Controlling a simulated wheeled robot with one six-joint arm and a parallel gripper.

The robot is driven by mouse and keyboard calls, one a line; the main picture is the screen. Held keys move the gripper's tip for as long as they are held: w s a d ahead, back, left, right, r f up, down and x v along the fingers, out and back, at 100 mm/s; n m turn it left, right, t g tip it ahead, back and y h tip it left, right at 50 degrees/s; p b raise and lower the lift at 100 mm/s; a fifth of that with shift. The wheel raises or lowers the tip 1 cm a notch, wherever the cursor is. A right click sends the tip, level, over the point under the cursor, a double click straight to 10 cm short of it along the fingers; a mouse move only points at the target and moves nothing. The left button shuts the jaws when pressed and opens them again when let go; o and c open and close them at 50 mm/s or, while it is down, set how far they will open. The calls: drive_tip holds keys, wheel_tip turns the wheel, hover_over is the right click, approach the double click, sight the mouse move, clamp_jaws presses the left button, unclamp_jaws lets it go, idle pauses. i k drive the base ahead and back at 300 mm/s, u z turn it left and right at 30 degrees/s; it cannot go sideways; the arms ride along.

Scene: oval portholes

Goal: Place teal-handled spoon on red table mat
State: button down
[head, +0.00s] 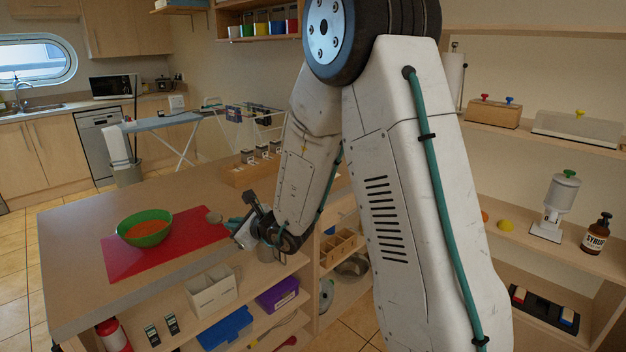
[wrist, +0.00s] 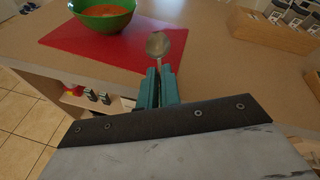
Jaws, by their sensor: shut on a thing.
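The red table mat (head: 120,262) lies on the wooden counter top, and it also shows in the wrist view (wrist: 68,42). A green bowl (head: 145,228) with orange contents stands on the mat. My gripper (wrist: 158,76) is shut on the spoon (wrist: 158,45), with the metal head pointing away from me. The teal fingers hide most of the handle. In the head view my gripper (head: 240,226) is at the counter's front edge, right of the mat. The spoon head appears over the mat's right end; its height above it is unclear.
The mat right of the bowl is bare.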

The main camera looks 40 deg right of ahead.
sight(205, 222)
drive_tip(key=i, duration=0.6)
drive_tip(key=z, duration=0.95)
drive_tip(key=i, duration=0.8)
drive_tip(key=u, duration=0.05)
